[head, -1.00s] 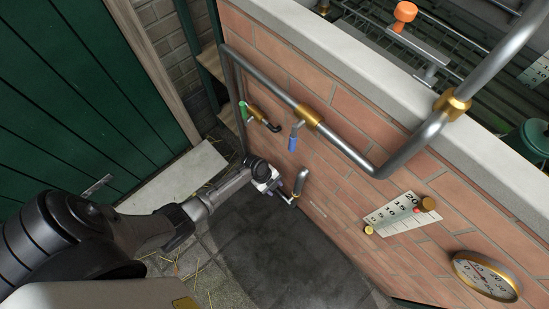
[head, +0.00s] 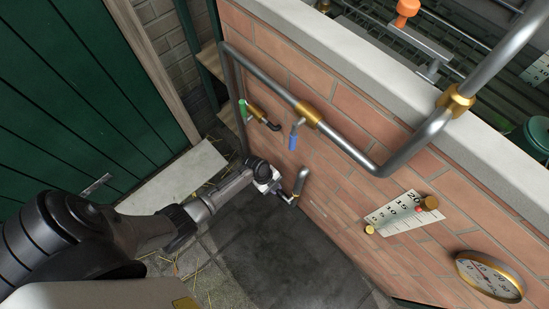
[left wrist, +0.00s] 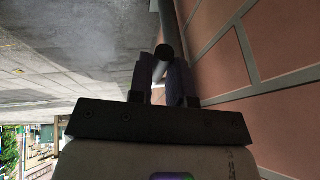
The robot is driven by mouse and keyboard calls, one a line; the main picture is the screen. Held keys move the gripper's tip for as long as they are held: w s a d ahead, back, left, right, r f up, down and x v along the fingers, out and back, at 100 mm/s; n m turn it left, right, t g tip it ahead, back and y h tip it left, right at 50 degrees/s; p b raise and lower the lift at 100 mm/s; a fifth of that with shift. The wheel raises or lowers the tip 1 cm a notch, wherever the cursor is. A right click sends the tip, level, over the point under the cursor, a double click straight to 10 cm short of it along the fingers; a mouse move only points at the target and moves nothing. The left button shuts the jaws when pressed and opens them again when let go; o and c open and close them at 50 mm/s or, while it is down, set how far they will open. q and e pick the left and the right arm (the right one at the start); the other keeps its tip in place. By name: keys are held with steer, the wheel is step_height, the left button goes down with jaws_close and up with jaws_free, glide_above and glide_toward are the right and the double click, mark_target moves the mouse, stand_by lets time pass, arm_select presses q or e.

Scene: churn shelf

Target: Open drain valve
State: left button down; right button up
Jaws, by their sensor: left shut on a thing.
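The drain valve is a short grey pipe (head: 301,179) with a brass fitting (head: 295,197), low on the brick wall. My left gripper (head: 284,195) reaches in from the left and is at this fitting. In the left wrist view, my left gripper (left wrist: 162,82) has its two dark fingers closed on either side of a dark round-ended bar, the valve handle (left wrist: 162,58). In the head view the fingers largely hide the handle, so its angle is hard to tell. My right gripper is not in view.
Above are a green-handled tap (head: 243,110) and a blue-handled tap (head: 293,141) under a large grey pipe (head: 345,147). A scale plate (head: 400,213) and a round gauge (head: 489,276) are on the wall at right. The dark floor (head: 290,262) below is clear.

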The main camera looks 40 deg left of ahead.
mark_target(277, 191)
arm_select(q)
steer(key=shift+r, duration=0.15)
steer(key=r+y+p, duration=0.1)
steer(key=y+p, duration=0.1)
steer(key=p, duration=0.2)
steer(key=d+r+y+p, duration=0.1)
steer(key=r+y+p, duration=0.1)
steer(key=p, duration=0.3)
steer(key=shift+d, duration=0.2)
steer(key=shift+d+r+y+p, duration=0.1)
steer(key=shift+d+y+p, duration=0.15)
steer(key=shift+y+p, duration=0.5)
steer(key=c, duration=1.1)
jaws_free()
steer(key=shift+s, duration=0.1)
